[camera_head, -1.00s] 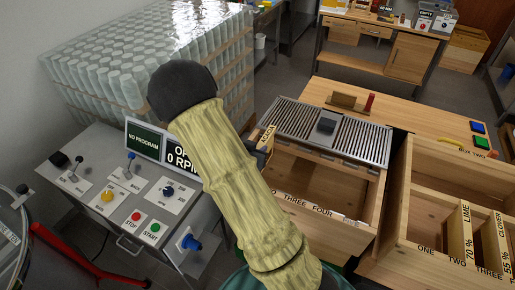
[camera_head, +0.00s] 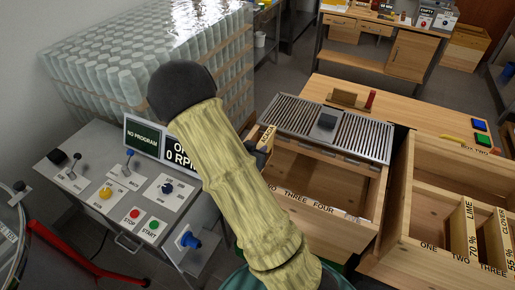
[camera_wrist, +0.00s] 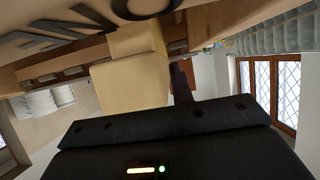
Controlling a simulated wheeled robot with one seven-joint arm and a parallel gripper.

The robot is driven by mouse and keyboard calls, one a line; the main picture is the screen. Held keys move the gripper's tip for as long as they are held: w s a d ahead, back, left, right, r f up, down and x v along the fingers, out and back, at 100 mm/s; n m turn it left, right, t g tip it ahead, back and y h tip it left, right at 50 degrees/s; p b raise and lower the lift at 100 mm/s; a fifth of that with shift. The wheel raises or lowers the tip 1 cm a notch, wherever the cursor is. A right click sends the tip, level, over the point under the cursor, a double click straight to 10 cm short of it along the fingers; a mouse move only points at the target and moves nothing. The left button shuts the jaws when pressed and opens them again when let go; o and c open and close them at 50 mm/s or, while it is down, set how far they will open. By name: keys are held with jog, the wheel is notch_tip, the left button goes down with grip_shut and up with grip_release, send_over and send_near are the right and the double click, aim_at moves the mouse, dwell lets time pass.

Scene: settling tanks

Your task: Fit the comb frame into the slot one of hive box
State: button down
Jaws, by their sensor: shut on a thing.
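The comb frame (camera_head: 266,137) is a pale wooden piece with a partly readable dark label on its end. My gripper (camera_head: 262,154) is shut on it above the left end of the middle hive box (camera_head: 340,236). My arm covers much of the gripper and the box's left part. The box's front edge shows TWO, THREE and FOUR; the place for ONE is hidden. In the wrist view, the pale wood of the frame (camera_wrist: 130,78) stands beside a dark finger, close to a lettered box wall (camera_wrist: 60,22). I cannot tell whether its lower part is inside the box.
A metal grille (camera_head: 350,137) with a dark block covers the box's back part. Box two (camera_head: 400,215), at right, holds frames labelled LIME and CLOVER. A control panel (camera_head: 130,190) stands left, with wrapped jars (camera_head: 150,60) behind. A wooden bench (camera_head: 420,127) lies behind the boxes.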

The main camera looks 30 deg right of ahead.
jog(key=shift+f+b, duration=1.4)
jog(key=shift+f, duration=0.3)
jog(key=c, duration=1.1)
grip_release()
jog(key=shift+a, duration=0.15)
jog(key=v, duration=1.7)
jog(key=shift+s+b, duration=0.15)
jog(key=shift+b, duration=0.2)
